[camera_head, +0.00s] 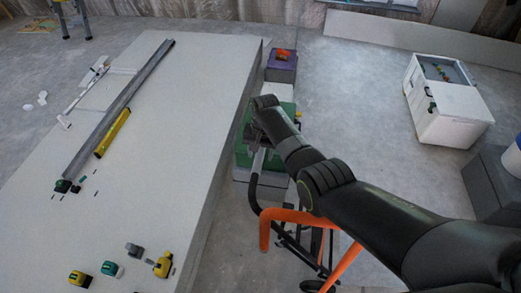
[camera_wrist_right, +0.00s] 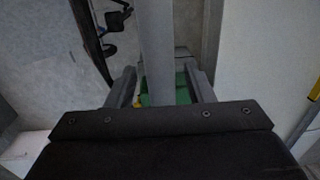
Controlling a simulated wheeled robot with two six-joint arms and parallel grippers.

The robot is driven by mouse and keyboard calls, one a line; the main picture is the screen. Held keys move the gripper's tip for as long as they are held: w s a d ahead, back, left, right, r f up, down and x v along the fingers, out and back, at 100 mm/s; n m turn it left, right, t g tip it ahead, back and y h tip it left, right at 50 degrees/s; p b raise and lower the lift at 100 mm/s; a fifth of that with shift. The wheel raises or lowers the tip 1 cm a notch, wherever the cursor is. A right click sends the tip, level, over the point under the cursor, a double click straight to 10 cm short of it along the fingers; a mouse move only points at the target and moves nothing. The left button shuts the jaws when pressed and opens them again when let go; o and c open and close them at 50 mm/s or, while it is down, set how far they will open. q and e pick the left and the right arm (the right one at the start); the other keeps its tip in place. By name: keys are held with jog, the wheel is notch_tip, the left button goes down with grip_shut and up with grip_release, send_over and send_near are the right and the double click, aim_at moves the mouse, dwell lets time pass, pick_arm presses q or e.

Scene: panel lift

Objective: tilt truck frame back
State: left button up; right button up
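The truck frame (camera_head: 283,214) shows at the lower middle of the head view as orange tubing with a dark curved bar and a wheel below. My right arm crosses above it and hides part of it. My right gripper (camera_head: 258,137) is at the upper end of the frame, beside the white panel's edge. In the right wrist view its two fingers (camera_wrist_right: 163,85) are spread, with a grey bar (camera_wrist_right: 156,50) between them. Gaps show on both sides of the bar, so it looks unclamped. My left gripper is not in view.
A long white panel surface (camera_head: 205,110) fills the left, bearing a long rail (camera_head: 125,100), a yellow level (camera_head: 113,133) and small tools. Green (camera_head: 285,108) and purple (camera_head: 281,70) boxes stand beyond my gripper. A white cabinet (camera_head: 450,115) stands right, with clear floor between.

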jog(key=shift+r, duration=0.15)
jog(key=shift+d+r, duration=0.1)
jog(key=shift+r, duration=0.6)
notch_tip(320, 180, up, 16)
jog(key=shift+d, duration=0.45)
